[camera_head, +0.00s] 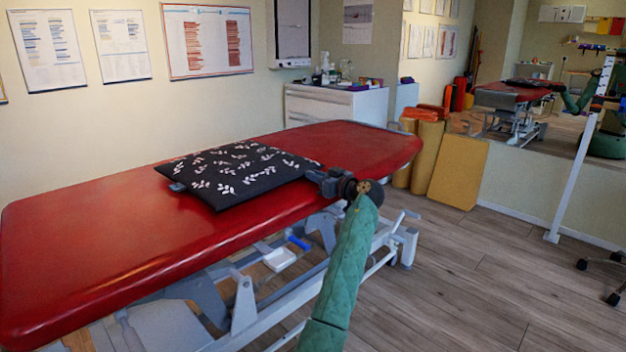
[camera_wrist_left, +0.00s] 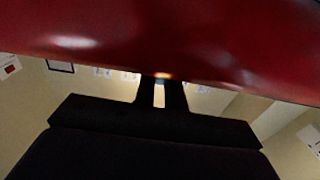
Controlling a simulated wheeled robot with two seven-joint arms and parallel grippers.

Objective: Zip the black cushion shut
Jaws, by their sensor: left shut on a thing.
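The black cushion (camera_head: 240,172) with white leaf sprigs lies flat on the red treatment table. A small grey tab (camera_head: 178,187) sticks out at its left corner. My left gripper (camera_head: 318,177) is at the cushion's right end, by the near edge of the table. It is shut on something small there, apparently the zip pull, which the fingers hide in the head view. In the left wrist view the dark fingers (camera_wrist_left: 160,92) are close together, with a small bright spot at their tips. The zip line cannot be made out. My right gripper is not in view.
The red table (camera_head: 90,250) fills the left and middle, with its grey lifting frame (camera_head: 245,305) beneath. A white cabinet (camera_head: 335,115) stands behind, and rolled mats (camera_head: 427,150) stand at its right.

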